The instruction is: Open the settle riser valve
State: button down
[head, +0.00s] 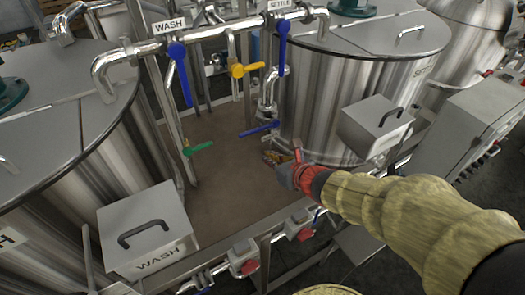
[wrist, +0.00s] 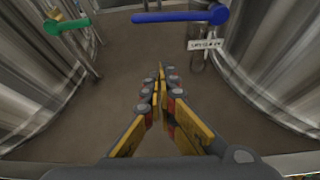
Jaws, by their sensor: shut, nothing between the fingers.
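A blue lever (head: 260,130) sits low on the upright pipe beside the settle tank and lies roughly level, across that pipe. It also spans the top of the wrist view (wrist: 180,16), with a small white tag (wrist: 205,44) below it, too blurred to read. Another blue lever (head: 282,48) hangs down from the top pipe by the SETTLE label (head: 279,5). Which lever the task names is not readable. My gripper (head: 270,156) is shut and empty, below and near the low blue lever, apart from it. In the wrist view its fingertips (wrist: 161,72) meet below the lever.
A green lever (head: 198,147) sits on the left riser and a yellow one (head: 244,70) on the middle pipe. A blue lever (head: 181,72) hangs by WASH. Tanks (head: 335,100) and a WASH box (head: 150,228) flank the brown deck (head: 225,185), which is mostly clear.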

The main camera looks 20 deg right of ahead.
aim_at(257, 130)
jog(key=b+x, duration=0.2)
jog(key=x, duration=0.8)
notch_tip(257, 130, up, 4)
jog(key=shift+w+d+r+p, duration=0.1)
jog(key=shift+w+p, duration=0.05)
jog(key=shift+p, duration=0.8)
jog(key=shift+r+p, duration=0.35)
jog(key=shift+p, duration=0.4)
jog(key=shift+r+m+y+p, duration=0.2)
jog(key=shift+m+y+p, duration=0.1)
jog(key=shift+p, duration=0.15)
